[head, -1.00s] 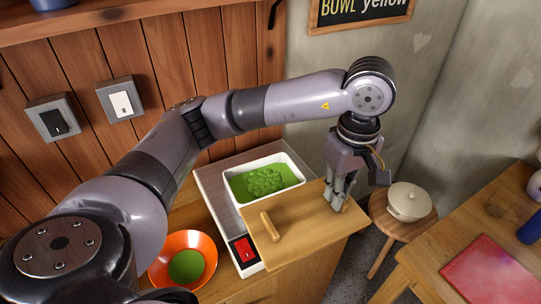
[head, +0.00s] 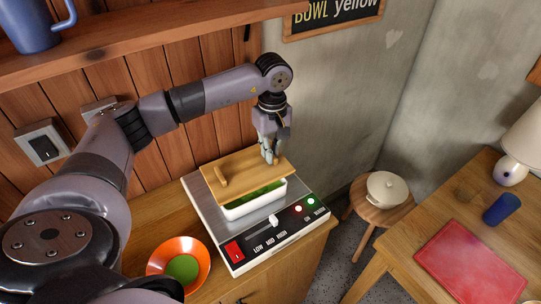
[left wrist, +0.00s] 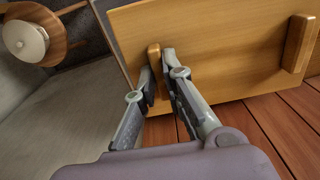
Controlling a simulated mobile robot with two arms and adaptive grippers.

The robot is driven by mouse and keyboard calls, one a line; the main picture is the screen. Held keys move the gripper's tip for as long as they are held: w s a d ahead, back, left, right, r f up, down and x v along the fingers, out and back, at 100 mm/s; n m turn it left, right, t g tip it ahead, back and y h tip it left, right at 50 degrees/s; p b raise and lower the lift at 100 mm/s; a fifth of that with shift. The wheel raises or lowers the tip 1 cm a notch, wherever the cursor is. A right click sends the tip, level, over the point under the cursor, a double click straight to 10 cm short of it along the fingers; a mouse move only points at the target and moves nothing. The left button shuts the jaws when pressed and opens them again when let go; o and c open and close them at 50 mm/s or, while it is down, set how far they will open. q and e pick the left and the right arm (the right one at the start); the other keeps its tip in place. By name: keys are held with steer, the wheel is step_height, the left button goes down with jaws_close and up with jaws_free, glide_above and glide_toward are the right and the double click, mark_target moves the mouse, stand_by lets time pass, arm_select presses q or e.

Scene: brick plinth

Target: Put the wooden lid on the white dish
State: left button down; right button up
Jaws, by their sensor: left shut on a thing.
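My left gripper (head: 270,156) is shut on one end handle of the wooden lid (head: 240,170). The lid is a flat tan board with a second handle at its other end. In the left wrist view the fingers (left wrist: 155,68) hold a small wooden handle on the lid (left wrist: 225,45). The lid is over the far part of the white dish (head: 254,206), whose near wall and a strip of green food still show. I cannot tell whether lid and dish touch. The dish stands on a grey hotplate (head: 205,213). My right gripper is not in view.
An orange bowl (head: 160,258) with green inside sits left of the hotplate. A cream lidded pot (head: 387,190) stands on a round stool at right. A table with a red board (head: 470,262) and blue cup (head: 502,209) is further right. A shelf (head: 150,45) runs above.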

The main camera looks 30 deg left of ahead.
arm_select(q)
step_height(320, 180, down, 3)
steer(key=shift+d+r+p, duration=0.1)
steer(key=shift+p, duration=0.7)
steer(key=shift+f+p, duration=0.35)
steer(key=shift+p, duration=0.05)
steer(key=shift+w+a+f, duration=0.1)
steer(key=shift+a+f, duration=0.15)
steer(key=shift+f, duration=0.3)
steer(key=c, duration=1.7)
jaws_free()
